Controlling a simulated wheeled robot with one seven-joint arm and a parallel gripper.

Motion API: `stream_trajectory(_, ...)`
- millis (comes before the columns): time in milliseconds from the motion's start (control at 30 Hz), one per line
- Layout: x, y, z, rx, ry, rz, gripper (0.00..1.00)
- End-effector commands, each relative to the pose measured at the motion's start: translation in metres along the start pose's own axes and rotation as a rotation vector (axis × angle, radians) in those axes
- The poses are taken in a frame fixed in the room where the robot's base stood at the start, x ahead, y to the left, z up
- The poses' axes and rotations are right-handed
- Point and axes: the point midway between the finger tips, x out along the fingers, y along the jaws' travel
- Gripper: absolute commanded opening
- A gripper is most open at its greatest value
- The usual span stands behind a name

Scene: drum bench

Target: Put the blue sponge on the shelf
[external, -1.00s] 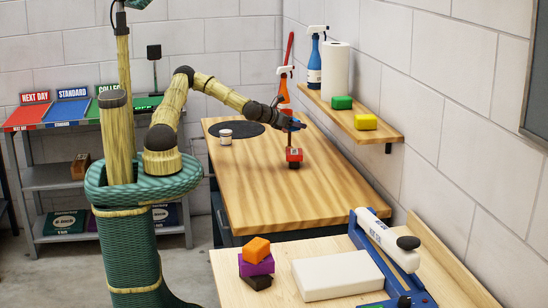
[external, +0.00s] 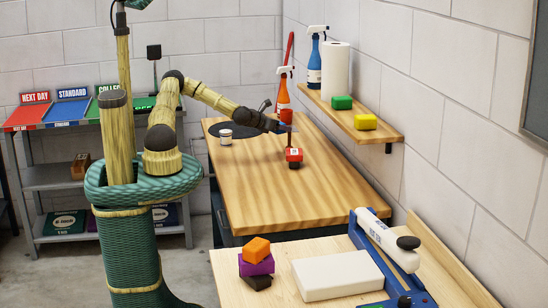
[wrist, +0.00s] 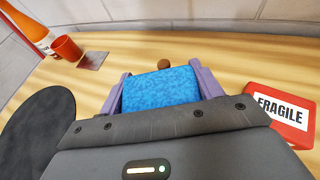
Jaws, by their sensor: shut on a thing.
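The blue sponge (wrist: 160,88) sits between the two purple fingers of my gripper (wrist: 160,80) in the wrist view. The gripper is shut on it, with one finger against each side. In the external view my gripper (external: 282,126) is over the far part of the wooden bench, and the sponge is hard to make out there. The wooden shelf (external: 384,134) is on the wall to the right of the gripper and holds a green block (external: 342,102) and a yellow block (external: 365,122).
A paper towel roll (external: 335,70) and a blue spray bottle (external: 314,65) stand at the shelf's far end. A red FRAGILE item (wrist: 281,112) is right of the gripper.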

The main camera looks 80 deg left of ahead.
Motion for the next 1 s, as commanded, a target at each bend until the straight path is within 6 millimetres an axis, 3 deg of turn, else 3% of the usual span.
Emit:
stream_trajectory(267,0.003,-0.001,-0.007,-0.001,0.002,-0.001,0.43)
stream_trajectory(600,0.023,-0.001,-0.055,-0.001,0.0,-0.001,0.43)
stream_trajectory(1000,0.026,-0.001,-0.063,-0.001,0.002,-0.001,0.43)
